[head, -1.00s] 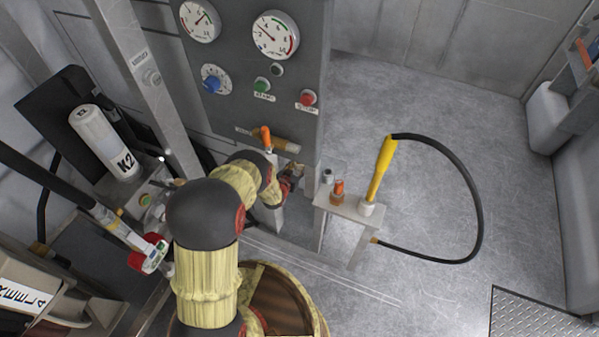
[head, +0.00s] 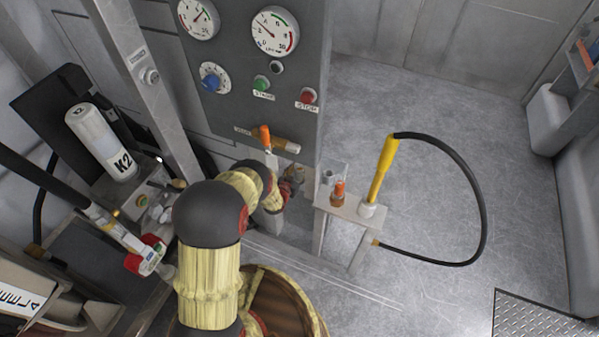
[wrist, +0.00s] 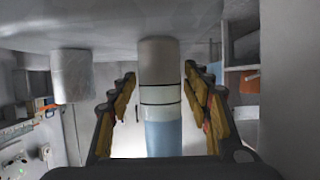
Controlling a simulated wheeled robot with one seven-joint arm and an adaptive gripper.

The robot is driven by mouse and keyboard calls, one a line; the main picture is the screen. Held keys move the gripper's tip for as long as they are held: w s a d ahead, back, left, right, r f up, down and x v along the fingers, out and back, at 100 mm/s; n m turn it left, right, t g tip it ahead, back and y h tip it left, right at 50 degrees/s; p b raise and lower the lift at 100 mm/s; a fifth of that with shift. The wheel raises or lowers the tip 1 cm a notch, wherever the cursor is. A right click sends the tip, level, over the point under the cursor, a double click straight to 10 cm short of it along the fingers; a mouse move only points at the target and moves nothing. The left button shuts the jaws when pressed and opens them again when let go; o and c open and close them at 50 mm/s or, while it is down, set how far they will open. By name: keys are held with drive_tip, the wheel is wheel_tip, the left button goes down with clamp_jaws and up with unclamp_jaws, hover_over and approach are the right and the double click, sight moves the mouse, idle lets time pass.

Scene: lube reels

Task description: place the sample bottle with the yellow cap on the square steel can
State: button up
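My gripper (wrist: 160,105) is open in the wrist view, one finger on each side of a cylinder (wrist: 160,90) with a grey end, thin dark rings and a pale blue section. Narrow gaps show between the cylinder and the fingers. I cannot tell whether it is the sample bottle; no yellow cap is visible on it. In the head view my gripper (head: 294,181) is left of a small stand (head: 348,208), and my arm partly hides it. I cannot make out the square steel can for certain in either view.
On the stand are an orange-topped fitting (head: 338,195), a small grey cylinder (head: 327,177) and a yellow-handled tool (head: 381,170) with a black hose. A gauge panel (head: 250,85) rises behind my gripper. A white cylinder (wrist: 72,76) shows in the wrist view.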

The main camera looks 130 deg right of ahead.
drive_tip(key=shift+r, duration=0.1)
drive_tip(key=shift+w+a+r, duration=0.1)
drive_tip(key=shift+w+r, duration=0.05)
drive_tip(key=shift+w, duration=0.05)
drive_tip(key=p+v, duration=0.4)
drive_tip(key=v, duration=0.7)
drive_tip(key=shift+w+a+p, duration=0.15)
drive_tip(key=shift+w+p, duration=0.1)
drive_tip(key=shift+p, duration=0.15)
drive_tip(key=shift+r, duration=0.1)
wheel_tip(320, 180, up, 9)
drive_tip(key=p, duration=0.9)
